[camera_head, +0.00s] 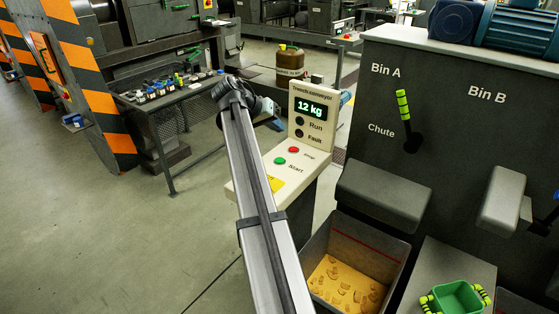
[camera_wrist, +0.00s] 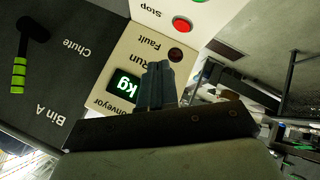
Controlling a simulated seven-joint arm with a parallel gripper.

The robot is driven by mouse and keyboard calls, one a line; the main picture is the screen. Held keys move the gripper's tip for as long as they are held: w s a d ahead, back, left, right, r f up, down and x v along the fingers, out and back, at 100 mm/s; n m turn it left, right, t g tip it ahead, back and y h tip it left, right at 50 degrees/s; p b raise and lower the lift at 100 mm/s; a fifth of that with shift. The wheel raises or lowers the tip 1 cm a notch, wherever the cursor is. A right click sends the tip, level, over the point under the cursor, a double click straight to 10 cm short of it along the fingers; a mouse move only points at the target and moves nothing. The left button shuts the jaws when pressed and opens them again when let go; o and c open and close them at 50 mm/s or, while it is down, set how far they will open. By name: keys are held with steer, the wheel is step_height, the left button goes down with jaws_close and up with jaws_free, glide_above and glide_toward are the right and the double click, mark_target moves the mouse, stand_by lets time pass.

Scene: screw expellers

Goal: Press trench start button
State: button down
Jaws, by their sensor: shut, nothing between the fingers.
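The trench conveyor control panel (camera_head: 313,112) stands in the middle of the head view. Its green Start button (camera_head: 279,161) sits on the sloping lower face, below and left of the red Stop button (camera_head: 293,150). In the wrist view the panel appears upside down, with the red Stop button (camera_wrist: 182,24) near the top and a sliver of green at the top edge. My gripper (camera_wrist: 160,72) is shut and empty, in front of the panel's upright face. In the head view my gripper (camera_head: 277,122) is left of the Run and Fault lamps, above the Start button and apart from it.
The panel's lit display (camera_head: 310,108) reads 12 kg. A dark machine (camera_head: 450,110) marked Bin A, Bin B and Chute stands right, with a green-and-black lever (camera_head: 403,108). A grey bin (camera_head: 370,243) holds yellowish pieces. A green container (camera_head: 457,297) is nearby. Open floor lies left.

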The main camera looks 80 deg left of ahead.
mark_target(277, 161)
steer(key=shift+f, duration=0.15)
steer(key=shift+f, duration=4.25)
steer(key=shift+f, duration=0.1)
steer(key=shift+f, duration=0.35)
steer(key=shift+f, duration=0.45)
steer(key=shift+r, duration=0.9)
steer(key=shift+r, duration=2.45)
